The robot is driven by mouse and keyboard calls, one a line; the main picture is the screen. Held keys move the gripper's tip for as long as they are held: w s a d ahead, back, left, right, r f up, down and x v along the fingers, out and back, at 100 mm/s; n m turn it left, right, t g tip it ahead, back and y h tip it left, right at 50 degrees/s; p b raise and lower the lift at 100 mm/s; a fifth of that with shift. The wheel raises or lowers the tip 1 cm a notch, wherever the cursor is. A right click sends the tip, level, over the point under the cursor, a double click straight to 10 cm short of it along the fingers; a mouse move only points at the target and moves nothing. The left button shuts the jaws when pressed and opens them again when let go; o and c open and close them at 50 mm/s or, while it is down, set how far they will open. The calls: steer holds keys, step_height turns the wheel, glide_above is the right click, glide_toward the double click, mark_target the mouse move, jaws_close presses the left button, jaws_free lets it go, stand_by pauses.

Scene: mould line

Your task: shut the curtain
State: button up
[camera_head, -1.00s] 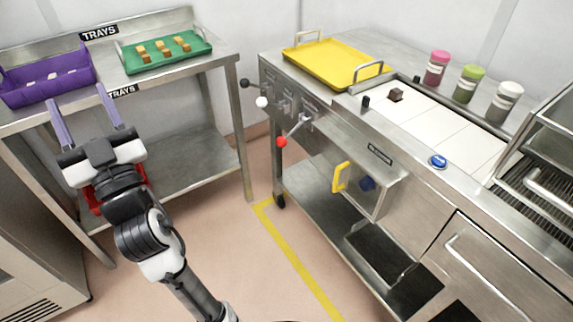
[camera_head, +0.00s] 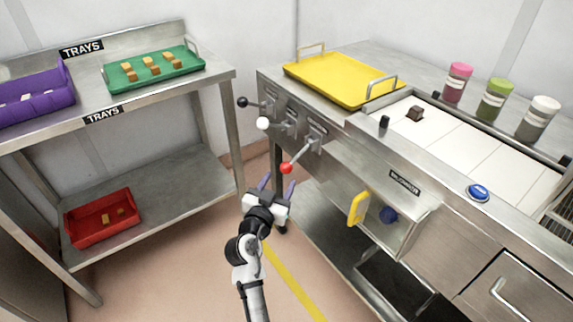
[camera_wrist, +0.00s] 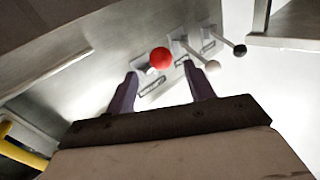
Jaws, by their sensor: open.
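No curtain that I can make out shows in either view. Three levers stick out from the left end of the steel machine: one with a red ball (camera_head: 286,168), one with a white ball (camera_head: 263,123) and one with a black ball (camera_head: 242,102). The red lever slants down and outward. Their label plates are too small to read. My gripper (camera_head: 278,184) is open and empty, just below the red ball and apart from it. In the wrist view the red ball (camera_wrist: 160,58) appears between the fingertips, with the white ball (camera_wrist: 212,67) and black ball (camera_wrist: 240,50) to the right.
A yellow tray (camera_head: 330,80) sits on the machine above the levers. A tray table with a purple crate (camera_head: 38,98), green tray (camera_head: 150,72) and red tray (camera_head: 72,226) stands left.

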mark_target(284, 172)
steer(key=p+x, duration=0.1)
steer(key=x, duration=0.6)
jaws_close()
